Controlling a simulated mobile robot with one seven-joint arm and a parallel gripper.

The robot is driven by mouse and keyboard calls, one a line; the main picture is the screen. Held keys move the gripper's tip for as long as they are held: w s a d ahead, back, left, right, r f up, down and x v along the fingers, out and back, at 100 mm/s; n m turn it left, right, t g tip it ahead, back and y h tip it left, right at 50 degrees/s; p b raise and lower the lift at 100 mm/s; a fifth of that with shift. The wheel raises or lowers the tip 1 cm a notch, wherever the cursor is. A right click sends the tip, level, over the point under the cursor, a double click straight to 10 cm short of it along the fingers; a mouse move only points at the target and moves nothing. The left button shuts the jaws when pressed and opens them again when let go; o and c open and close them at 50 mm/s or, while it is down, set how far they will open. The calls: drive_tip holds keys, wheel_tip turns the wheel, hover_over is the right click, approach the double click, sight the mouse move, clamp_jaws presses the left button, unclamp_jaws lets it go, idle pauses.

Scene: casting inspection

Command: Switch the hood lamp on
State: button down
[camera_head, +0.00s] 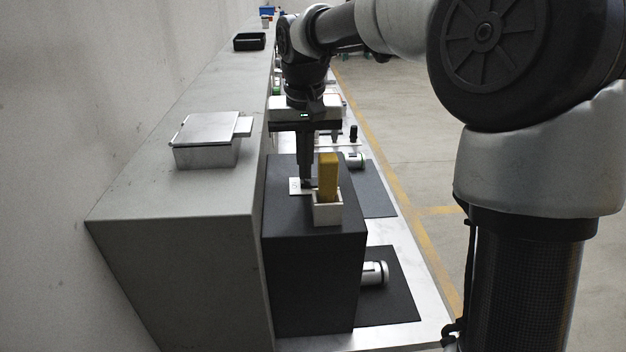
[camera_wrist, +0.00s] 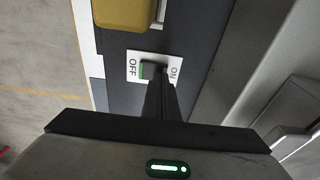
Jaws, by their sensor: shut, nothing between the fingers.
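The switch plate (camera_wrist: 133,58) is white, marked OFF at its left and ON at its right in the wrist view. A small dark switch with a green face (camera_wrist: 147,70) sits between the words, nearer OFF. My gripper (camera_wrist: 160,80) is shut and empty, its fingertips at the switch on the ON side. They partly hide it, and I cannot tell whether they touch it. In the head view my gripper (camera_head: 306,184) points down at the plate (camera_head: 294,186) on top of a dark box (camera_head: 310,265). I cannot make out a lit lamp.
A yellow block (camera_head: 328,174) stands upright in a white holder (camera_head: 327,211), close beside my fingers. A grey ledge (camera_head: 180,215) with a metal box (camera_head: 207,150) runs along the left. Silver cylinders (camera_head: 374,273) lie on dark mats at the right.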

drive_tip(key=shift+f, duration=0.25)
drive_tip(key=shift+r, duration=0.1)
wheel_tip(320, 180, up, 7)
drive_tip(key=p, duration=0.5)
idle(0.3)
